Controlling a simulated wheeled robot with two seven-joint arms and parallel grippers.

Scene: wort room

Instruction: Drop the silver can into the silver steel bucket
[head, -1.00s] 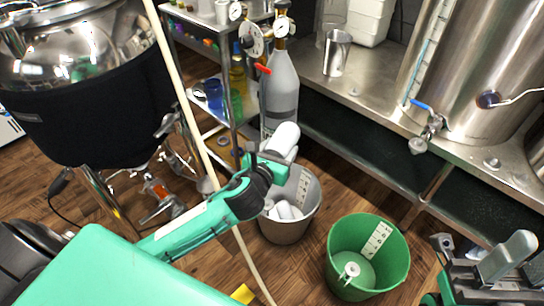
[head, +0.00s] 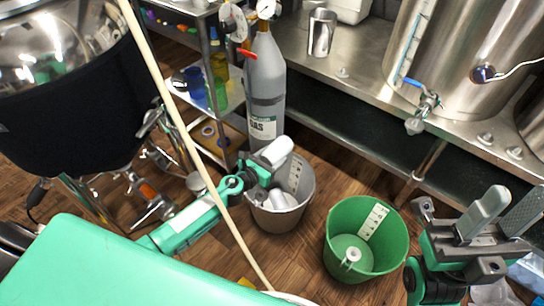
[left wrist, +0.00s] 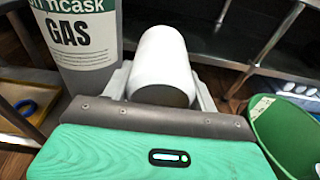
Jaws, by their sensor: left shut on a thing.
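The silver can, pale and almost white here (head: 275,151), is held in my left gripper (head: 268,160). It also shows between the two fingers in the left wrist view (left wrist: 163,62). The silver steel bucket (head: 283,222) stands on the floor. In the head view, the can and gripper overlap the bucket's far left rim, with the can above it. Pale cans (head: 282,200) lie inside the bucket. My right gripper (head: 507,212) is at the right edge, its fingers apart with nothing between them.
A green bucket (head: 335,250) stands right of the steel bucket. A grey gas bottle (head: 266,85) stands just behind the held can. A steel bench (head: 365,75) holds a metal cup (head: 321,33). A long pale pole (head: 170,105) crosses in front of my left arm.

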